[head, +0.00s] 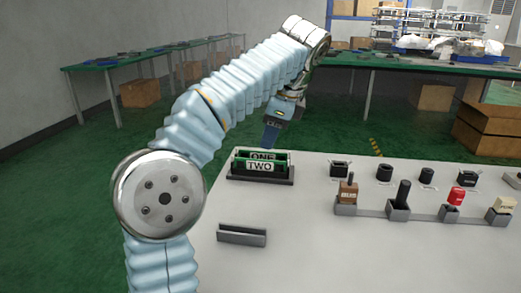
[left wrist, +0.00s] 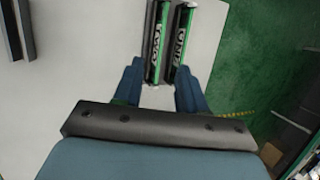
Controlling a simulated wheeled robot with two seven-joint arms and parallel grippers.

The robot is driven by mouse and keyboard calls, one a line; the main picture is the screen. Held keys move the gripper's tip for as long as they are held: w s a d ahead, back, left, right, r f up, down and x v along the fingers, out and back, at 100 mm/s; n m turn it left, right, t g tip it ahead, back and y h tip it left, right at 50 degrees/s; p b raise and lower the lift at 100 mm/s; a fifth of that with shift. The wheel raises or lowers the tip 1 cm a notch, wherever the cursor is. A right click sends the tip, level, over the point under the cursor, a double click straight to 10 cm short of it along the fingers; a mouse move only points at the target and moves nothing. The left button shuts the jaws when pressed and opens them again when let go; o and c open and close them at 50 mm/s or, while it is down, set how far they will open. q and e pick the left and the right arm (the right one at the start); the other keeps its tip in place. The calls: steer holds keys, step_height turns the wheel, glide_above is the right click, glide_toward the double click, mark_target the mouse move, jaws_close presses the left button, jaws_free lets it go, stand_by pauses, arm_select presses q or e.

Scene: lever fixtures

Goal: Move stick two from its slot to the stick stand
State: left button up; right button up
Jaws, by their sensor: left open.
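Stick two (head: 260,166), green and black with a white TWO label, sits in the front slot of a dark holder (head: 262,180). In the left wrist view, stick two (left wrist: 157,45) lies left of the stick marked ONE (left wrist: 182,42). My left gripper (head: 270,137) is above the far side of the holder, pointing down. A grey slotted block (head: 241,235), likely the stick stand, is empty nearer me. My right gripper is out of view.
On the pale table (head: 300,260), a row of holders with a brown block (head: 347,193), a black post (head: 402,194) and a red piece (head: 456,196) lies to the right. The table between the grey block and that row is clear.

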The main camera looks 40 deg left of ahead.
mark_target(260, 161)
arm_select(q)
steer(key=x, duration=0.8)
steer(key=shift+a+f, duration=0.1)
steer(key=shift+f, duration=0.2)
jaws_close()
